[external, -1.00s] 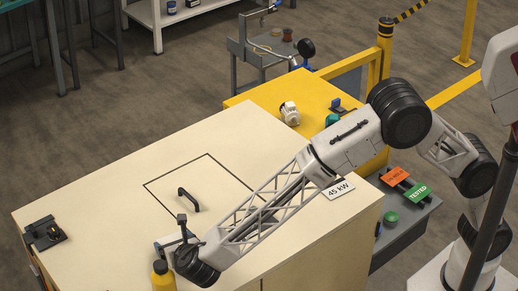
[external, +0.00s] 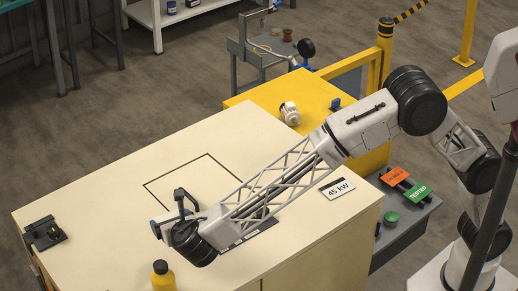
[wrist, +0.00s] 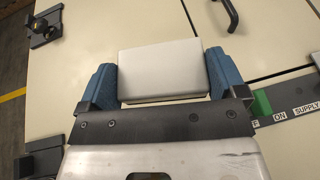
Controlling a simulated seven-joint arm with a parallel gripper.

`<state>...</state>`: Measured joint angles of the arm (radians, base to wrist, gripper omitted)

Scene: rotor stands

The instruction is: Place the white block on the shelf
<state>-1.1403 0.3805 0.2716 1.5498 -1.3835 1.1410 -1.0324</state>
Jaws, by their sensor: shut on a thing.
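My gripper (wrist: 160,88) is shut on the white block, with a blue pad on each side of it. The white block (wrist: 158,66) is a plain box lying across between the pads in the wrist view, over the cream bench top. In the external view my gripper (external: 160,229) is low over the near part of the bench; the block cannot be told apart from the gripper there. A white shelf unit (external: 150,15) with small items stands at the back left, far from my gripper.
The cream bench top (external: 110,195) has an outlined panel and a dark handle (wrist: 228,14). A yellow bottle (external: 162,276) stands at the near edge. A black fixture (external: 43,233) sits at the left corner. A yellow cabinet top (external: 270,98) lies behind, with a small motor (external: 290,113).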

